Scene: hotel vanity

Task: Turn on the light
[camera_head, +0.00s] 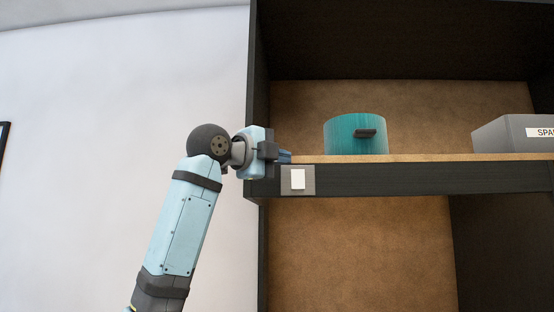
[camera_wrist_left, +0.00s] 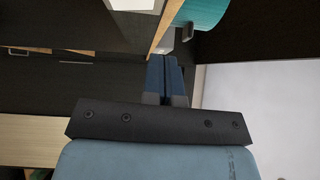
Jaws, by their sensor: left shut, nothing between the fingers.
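The light switch (camera_head: 297,179) is a white rocker on a grey plate, set on the dark front edge of the shelf in the head view. A white panel with a grey border, which looks like the same switch (camera_wrist_left: 132,4), is cut off at the top of the left wrist view. My left gripper (camera_head: 286,157) is shut and empty, its blue fingers just above and slightly left of the switch in the head view. The closed fingers (camera_wrist_left: 164,75) also show in the left wrist view, apart from the switch. My right gripper is not in view.
A teal container (camera_head: 350,135) with a dark handle stands on the shelf (camera_head: 420,157), right of my gripper. A grey box (camera_head: 500,136) with a partly visible label sits further right. A dark upright panel (camera_head: 258,80) bounds the unit at left. Free space lies below the shelf.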

